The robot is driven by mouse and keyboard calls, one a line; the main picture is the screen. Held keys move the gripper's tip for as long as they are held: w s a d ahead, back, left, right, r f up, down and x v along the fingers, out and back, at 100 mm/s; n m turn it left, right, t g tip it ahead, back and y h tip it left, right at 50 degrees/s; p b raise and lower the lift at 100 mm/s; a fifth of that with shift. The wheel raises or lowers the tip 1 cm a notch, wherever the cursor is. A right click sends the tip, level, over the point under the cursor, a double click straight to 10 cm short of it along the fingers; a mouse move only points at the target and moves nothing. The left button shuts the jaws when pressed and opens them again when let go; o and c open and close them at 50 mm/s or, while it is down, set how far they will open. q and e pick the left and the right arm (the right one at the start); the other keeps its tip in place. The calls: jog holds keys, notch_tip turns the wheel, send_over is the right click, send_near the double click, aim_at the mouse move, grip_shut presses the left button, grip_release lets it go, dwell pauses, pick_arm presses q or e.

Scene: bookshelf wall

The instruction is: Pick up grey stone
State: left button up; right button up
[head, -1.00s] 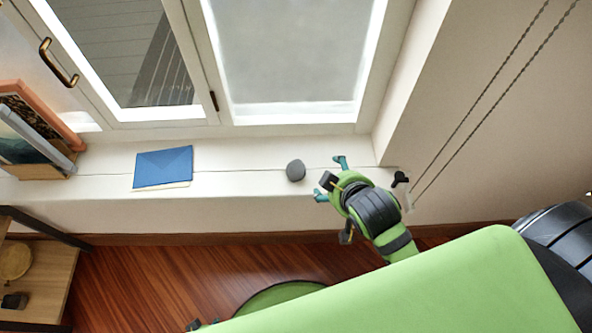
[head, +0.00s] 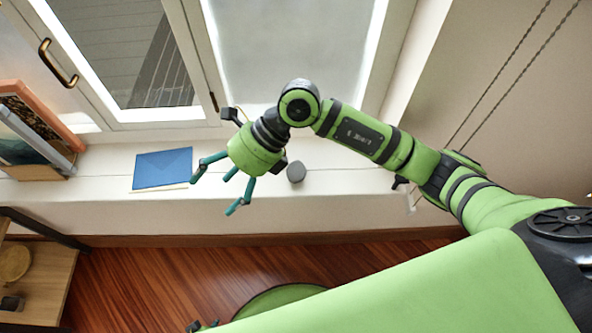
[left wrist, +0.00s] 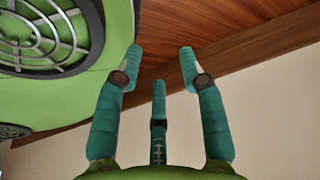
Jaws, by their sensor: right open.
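The grey stone (head: 296,172) is a small dark rounded piece on the white window sill (head: 340,182), right of the middle of the head view. My right gripper (head: 213,195) is open, its teal fingers spread and empty. It appears to the left of the stone, with the fingertips pointing down-left, away from it. The gripper's palm side lies close beside the stone in the picture; I cannot tell whether they touch. My left gripper (left wrist: 160,65) shows in the left wrist view with its fingers apart and nothing between them. The stone is not in that view.
A blue envelope (head: 162,168) lies on the sill left of my right gripper. Framed pictures (head: 35,135) lean at the far left. A window (head: 140,50) rises behind the sill. Beaded cords (head: 490,85) hang at the right. A wooden shelf (head: 40,275) stands lower left.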

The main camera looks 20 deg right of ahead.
jog(key=w+d+f+h, duration=0.2)
jog(key=d+f+h, duration=0.15)
jog(key=d, duration=0.25)
jog(key=t+h, duration=0.1)
jog(key=h, duration=0.5)
send_over(297, 169)
jog(key=shift+w+d+f, duration=0.2)
jog(key=shift+w+f, duration=0.15)
jog(key=shift+f, duration=0.2)
jog(key=f, duration=0.6)
jog(key=shift+s+a+f, duration=0.15)
jog(key=shift+s+f, duration=0.2)
jog(key=c, duration=1.5)
